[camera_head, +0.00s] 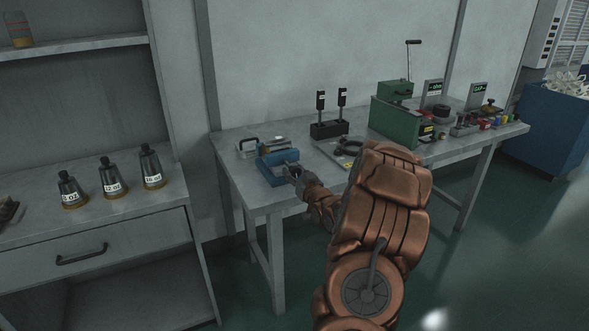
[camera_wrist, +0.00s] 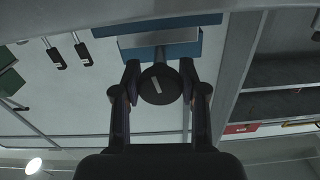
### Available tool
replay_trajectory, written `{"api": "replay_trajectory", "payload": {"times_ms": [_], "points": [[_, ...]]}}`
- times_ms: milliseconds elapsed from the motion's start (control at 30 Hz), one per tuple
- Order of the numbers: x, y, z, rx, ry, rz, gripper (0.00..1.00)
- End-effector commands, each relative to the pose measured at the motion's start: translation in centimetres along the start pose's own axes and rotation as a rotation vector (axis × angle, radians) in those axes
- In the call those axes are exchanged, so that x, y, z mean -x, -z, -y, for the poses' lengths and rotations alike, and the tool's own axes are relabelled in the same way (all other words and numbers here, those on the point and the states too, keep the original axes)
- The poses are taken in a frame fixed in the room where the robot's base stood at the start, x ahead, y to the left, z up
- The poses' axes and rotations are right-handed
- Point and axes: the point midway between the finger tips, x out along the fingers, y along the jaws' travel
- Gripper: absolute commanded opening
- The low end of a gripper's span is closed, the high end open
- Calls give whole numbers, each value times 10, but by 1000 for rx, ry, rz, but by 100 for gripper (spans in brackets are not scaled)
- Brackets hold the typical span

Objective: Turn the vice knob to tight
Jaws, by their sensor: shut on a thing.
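The blue vice (camera_head: 277,160) stands at the left end of the grey workbench, with a pale metal part on top. In the wrist view the blue vice body (camera_wrist: 160,42) is at the top, with its round dark knob (camera_wrist: 160,86) in front of it. A light mark runs across the knob's face. My gripper (camera_head: 292,172) is at the near side of the vice. In the wrist view my gripper (camera_wrist: 160,80) has one finger on each side of the knob and is shut on it. In the head view the gripper hides the knob.
On the grey bench (camera_head: 236,164) stand a black two-post holder (camera_head: 329,128), a dark ring on a plate (camera_head: 351,147) and a green machine (camera_head: 394,122). A blue bin (camera_head: 555,125) is at the far right.

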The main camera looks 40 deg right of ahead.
Motion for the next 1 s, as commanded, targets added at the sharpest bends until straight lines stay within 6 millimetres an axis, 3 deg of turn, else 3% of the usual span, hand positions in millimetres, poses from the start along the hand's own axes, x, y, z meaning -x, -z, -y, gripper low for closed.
{"api": "replay_trajectory", "payload": {"times_ms": [600,1000], "points": [[0,2,2,-577,0,-1,7],[0,0,3,-840,0,3,7]]}}
